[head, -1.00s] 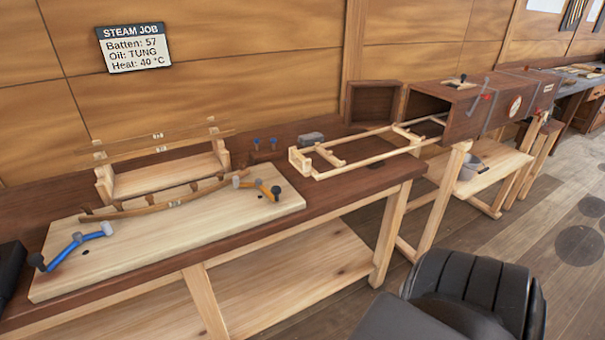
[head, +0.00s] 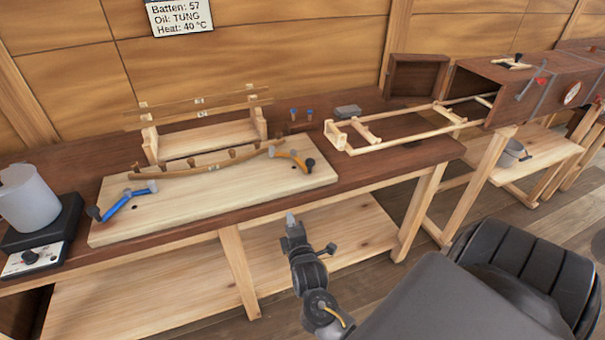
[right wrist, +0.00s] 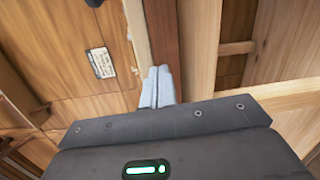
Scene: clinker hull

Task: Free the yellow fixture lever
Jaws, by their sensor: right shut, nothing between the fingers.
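The yellow fixture lever (head: 292,158) sits at the right end of the pale fixture board (head: 225,200), with a dark knob at its outer end and a grey pad at its inner end. The pad appears to be against the curved batten (head: 205,168); I cannot tell if it presses. A blue lever (head: 122,202) is at the board's left end. My left gripper is out of view.
A wooden rack (head: 205,140) with strips stands behind the board. A hot plate with a grey pot (head: 28,198) is at the left. A wooden frame (head: 400,128) leads to the steam box (head: 500,92) at the right. A lower shelf (head: 170,285) lies under the bench.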

